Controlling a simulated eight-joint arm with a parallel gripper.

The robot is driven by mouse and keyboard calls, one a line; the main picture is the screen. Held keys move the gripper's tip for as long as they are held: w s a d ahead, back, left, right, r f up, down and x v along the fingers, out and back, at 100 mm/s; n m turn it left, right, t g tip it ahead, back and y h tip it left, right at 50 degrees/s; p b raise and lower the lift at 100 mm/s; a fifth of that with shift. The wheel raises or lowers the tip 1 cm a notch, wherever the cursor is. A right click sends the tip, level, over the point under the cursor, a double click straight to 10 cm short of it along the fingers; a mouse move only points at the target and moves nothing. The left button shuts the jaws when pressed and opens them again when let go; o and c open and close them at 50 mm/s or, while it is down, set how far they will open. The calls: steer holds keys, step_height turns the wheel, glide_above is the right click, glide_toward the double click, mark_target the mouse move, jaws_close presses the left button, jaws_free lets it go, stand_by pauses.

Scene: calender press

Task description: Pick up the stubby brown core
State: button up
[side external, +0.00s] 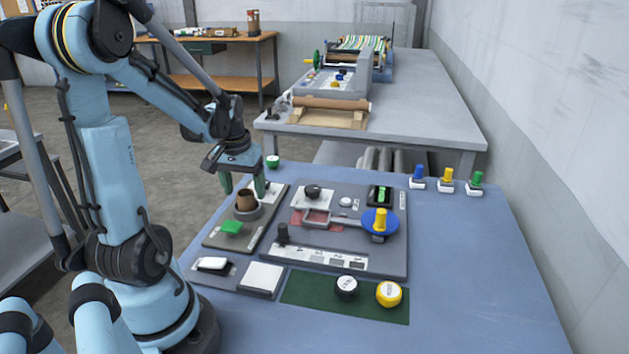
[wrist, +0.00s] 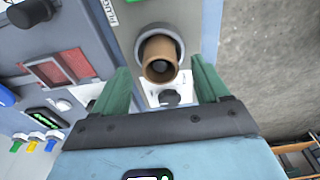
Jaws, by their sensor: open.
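The stubby brown core (side external: 246,200) stands upright in a grey round holder (side external: 247,212) on the panel at the left of the table. It is a short hollow tube, and in the wrist view its open end (wrist: 159,58) faces the camera. My gripper (side external: 244,186) has green fingers and is open above the core. In the wrist view the fingers of my gripper (wrist: 162,75) stand apart, one on each side of the core, and neither seems to touch it. How far above the core the fingertips are is hard to tell.
A green button (side external: 231,228) lies just in front of the holder. The larger panel (side external: 390,258) to the right carries knobs, a lever and a blue disc with a yellow knob (side external: 380,219). Round black and yellow weights (side external: 389,293) sit on a green mat.

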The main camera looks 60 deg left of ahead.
steer(key=shift+a+f, duration=0.15)
steer(key=shift+f, duration=1.05)
steer(key=c, duration=1.1)
